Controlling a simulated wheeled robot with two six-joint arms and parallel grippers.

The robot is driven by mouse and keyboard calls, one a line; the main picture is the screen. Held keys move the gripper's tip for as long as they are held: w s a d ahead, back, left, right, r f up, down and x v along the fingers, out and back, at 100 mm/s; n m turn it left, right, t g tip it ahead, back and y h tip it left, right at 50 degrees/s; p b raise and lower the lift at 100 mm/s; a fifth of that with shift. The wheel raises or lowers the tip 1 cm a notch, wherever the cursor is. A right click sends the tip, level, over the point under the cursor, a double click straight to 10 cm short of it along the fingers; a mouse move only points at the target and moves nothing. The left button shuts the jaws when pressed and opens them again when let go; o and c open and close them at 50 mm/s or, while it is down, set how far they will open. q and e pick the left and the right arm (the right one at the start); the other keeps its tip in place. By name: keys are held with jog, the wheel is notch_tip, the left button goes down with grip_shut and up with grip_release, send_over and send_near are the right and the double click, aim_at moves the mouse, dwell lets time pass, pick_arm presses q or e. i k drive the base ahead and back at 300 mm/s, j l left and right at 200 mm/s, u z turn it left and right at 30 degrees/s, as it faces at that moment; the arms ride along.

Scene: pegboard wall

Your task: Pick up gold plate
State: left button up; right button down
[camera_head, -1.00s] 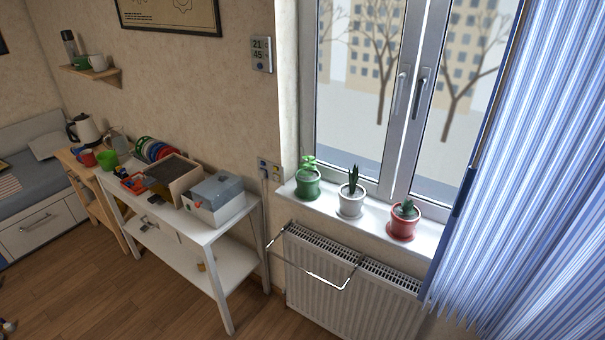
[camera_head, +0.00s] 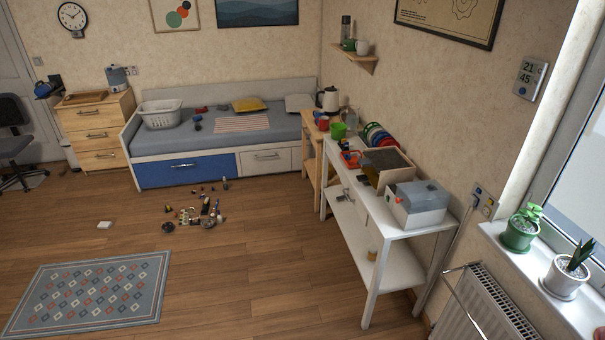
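I cannot make out a gold plate in this view. A row of round coloured plates (camera_head: 378,136), with red, blue and green showing, stands at the back of the white table (camera_head: 398,228) by the wall. They are small and overlap, so I cannot tell whether a gold one is among them. Neither of my grippers is in view.
The table also holds an open box (camera_head: 387,165), a grey-lidded box (camera_head: 416,203) and a green cup (camera_head: 338,131). A wooden stand (camera_head: 311,150) adjoins it. Small items (camera_head: 198,212) lie scattered on the floor near a rug (camera_head: 92,291). The floor before the table is clear.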

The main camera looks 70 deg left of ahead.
aim_at(371, 175)
jog(key=u, duration=1.85)
jog(key=i+j+z, duration=0.3)
jog(key=i+j, duration=0.2)
jog(key=i+j+z, duration=0.25)
jog(key=i+j, duration=0.35)
jog(key=i+j+z, duration=0.3)
jog(key=i+j, duration=0.15)
jog(key=j, duration=0.25)
